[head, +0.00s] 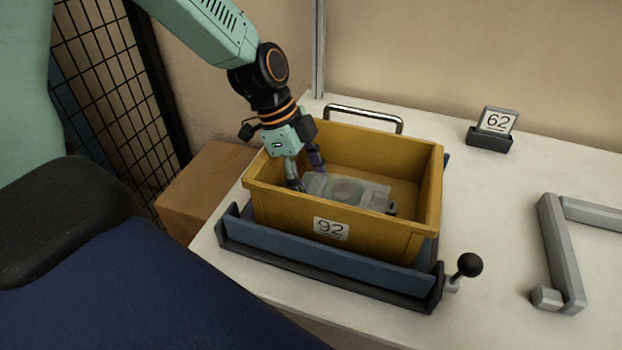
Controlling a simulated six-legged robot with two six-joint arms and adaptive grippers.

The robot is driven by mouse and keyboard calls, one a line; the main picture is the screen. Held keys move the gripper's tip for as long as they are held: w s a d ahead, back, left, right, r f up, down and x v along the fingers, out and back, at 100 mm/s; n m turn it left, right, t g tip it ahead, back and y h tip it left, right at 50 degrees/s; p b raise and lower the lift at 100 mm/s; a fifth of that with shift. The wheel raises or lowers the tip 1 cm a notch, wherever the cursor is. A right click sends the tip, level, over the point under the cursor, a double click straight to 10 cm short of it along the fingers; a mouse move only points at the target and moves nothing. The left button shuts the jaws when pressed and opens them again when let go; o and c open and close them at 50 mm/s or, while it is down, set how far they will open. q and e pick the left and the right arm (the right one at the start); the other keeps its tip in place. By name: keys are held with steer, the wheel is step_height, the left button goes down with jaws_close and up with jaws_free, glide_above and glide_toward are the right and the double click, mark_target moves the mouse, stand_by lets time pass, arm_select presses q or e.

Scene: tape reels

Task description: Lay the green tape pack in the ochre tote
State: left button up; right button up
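The tape pack (374,196), a grey, see-through-looking case with a dull green round centre, is inside the ochre tote (283,208). It looks roughly level, low between the walls. The tote's front wall hides its lower edge, so I cannot tell whether it touches the floor. My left gripper (308,180) reaches down into the tote from the upper left. Its two fingers stand apart on either side of the pack's left end. I cannot tell whether they press on it. My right gripper is not in view.
The tote, labelled 92, sits in a blue and dark cradle (325,264) with a black-knobbed lever (468,265). A chrome handle (364,116) stands behind it. A card holder marked 62 (490,137) and a grey angled frame (560,250) are to the right on the pale table (490,215).

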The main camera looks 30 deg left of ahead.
arm_select(q)
steer(key=o, duration=0.4)
steer(key=shift+w, duration=0.15)
steer(key=shift+r, duration=0.1)
steer(key=shift+r, duration=0.2)
steer(key=p+v, duration=0.3)
steer(key=v, duration=0.8)
steer(key=shift+a+r, duration=0.25)
steer(key=shift+r, duration=0.05)
